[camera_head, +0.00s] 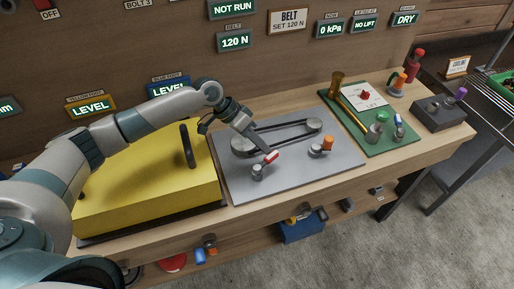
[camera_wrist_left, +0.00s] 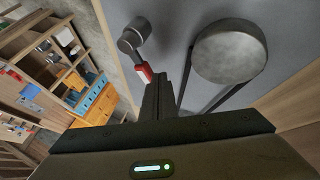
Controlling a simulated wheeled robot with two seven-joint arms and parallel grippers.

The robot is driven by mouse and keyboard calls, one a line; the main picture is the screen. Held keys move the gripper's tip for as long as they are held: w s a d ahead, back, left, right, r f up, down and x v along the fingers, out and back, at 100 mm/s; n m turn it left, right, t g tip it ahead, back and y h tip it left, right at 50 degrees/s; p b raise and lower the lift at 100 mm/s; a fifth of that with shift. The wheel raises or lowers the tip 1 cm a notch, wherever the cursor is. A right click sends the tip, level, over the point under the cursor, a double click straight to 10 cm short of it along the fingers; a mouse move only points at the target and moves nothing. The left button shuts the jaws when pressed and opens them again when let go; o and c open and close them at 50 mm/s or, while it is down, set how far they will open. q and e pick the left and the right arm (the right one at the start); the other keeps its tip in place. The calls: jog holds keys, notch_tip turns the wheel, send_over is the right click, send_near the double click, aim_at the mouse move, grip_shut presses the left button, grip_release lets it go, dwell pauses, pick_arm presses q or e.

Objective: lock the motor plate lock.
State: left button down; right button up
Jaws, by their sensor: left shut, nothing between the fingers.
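A grey plate (camera_head: 300,180) on the bench carries a large pulley (camera_head: 243,146) and a smaller pulley (camera_head: 314,125), joined by a dark belt. In front of the large pulley is a lever with a grey round hub (camera_head: 257,173) and a red tip (camera_head: 271,157). An orange-topped knob (camera_head: 327,143) stands near the small pulley. No label shows which one is the motor plate lock. My left gripper (camera_head: 265,152) is shut and empty, its fingertips right by the red tip. The left wrist view shows the red tip (camera_wrist_left: 144,73) beside my fingers (camera_wrist_left: 158,90); contact is unclear. My right gripper is out of view.
A yellow block (camera_head: 150,180) with a dark handle stands left of the plate. A green board (camera_head: 375,125) with several fittings and a dark box (camera_head: 440,113) are to the right. Signs hang on the back wall, including "BELT SET 120 N" (camera_head: 289,20).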

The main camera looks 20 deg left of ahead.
aim_at(275, 154)
pick_arm(q)
jog(key=shift+d+f+m+g, duration=0.1)
jog(key=shift+d+m+g, duration=0.2)
jog(key=shift+d+m, duration=0.15)
jog(key=shift+d+m+g+b, duration=0.45)
jog(key=shift+m+g, duration=0.15)
jog(key=shift+m, duration=0.25)
jog(key=shift+s+d+m+g, duration=0.15)
jog(key=shift+d+m+g, duration=0.15)
jog(key=shift+m, duration=0.2)
jog(key=shift+s+d, duration=0.1)
jog(key=shift+d, duration=0.2)
jog(key=shift+r, duration=0.25)
